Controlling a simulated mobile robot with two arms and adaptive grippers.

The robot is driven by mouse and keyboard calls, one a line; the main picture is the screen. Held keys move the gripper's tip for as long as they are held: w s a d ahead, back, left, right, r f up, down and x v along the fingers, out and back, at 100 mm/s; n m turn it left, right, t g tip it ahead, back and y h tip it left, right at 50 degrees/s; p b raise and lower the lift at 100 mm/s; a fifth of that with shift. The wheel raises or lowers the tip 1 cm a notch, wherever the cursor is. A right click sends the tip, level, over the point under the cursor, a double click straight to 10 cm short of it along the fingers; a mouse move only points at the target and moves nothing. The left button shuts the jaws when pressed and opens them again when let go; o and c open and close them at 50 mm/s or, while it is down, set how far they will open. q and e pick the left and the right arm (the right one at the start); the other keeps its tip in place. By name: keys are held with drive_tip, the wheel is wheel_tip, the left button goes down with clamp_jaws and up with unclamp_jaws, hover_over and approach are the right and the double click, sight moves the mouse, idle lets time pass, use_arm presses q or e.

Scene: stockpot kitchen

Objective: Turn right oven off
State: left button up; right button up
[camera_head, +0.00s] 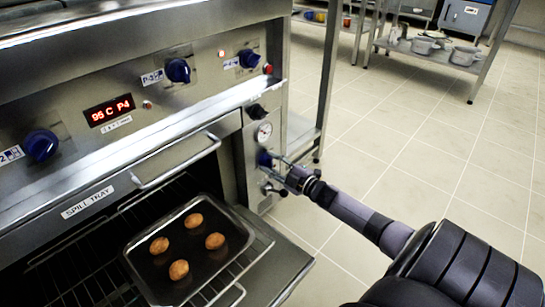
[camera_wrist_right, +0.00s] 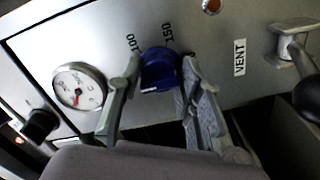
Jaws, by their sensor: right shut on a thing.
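The oven (camera_head: 215,80) fills the left of the head view, with a narrow control panel at its right end. A blue knob (camera_wrist_right: 160,70) on that panel has markings reading 100 and 150 beside it in the right wrist view. My right gripper (camera_head: 272,160) reaches in from the right at that knob. In the right wrist view its two fingers (camera_wrist_right: 158,82) are on either side of the knob and shut on it. In the head view the fingers partly hide the knob. My left gripper is not in view.
A round gauge (camera_wrist_right: 78,86), a black knob (camera_wrist_right: 40,124) and a VENT lever (camera_wrist_right: 292,38) are near the blue knob. Tiled floor is clear at right.

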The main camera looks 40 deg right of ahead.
drive_tip(key=o, duration=0.9)
drive_tip(key=shift+a+f, duration=0.1)
drive_tip(key=shift+a, duration=0.05)
drive_tip(key=shift+c, duration=0.2)
drive_tip(key=o, duration=0.3)
drive_tip(key=s, duration=0.8)
drive_tip(key=s+d, duration=0.1)
drive_tip(key=s, duration=0.3)
drive_tip(key=shift+d, duration=0.1)
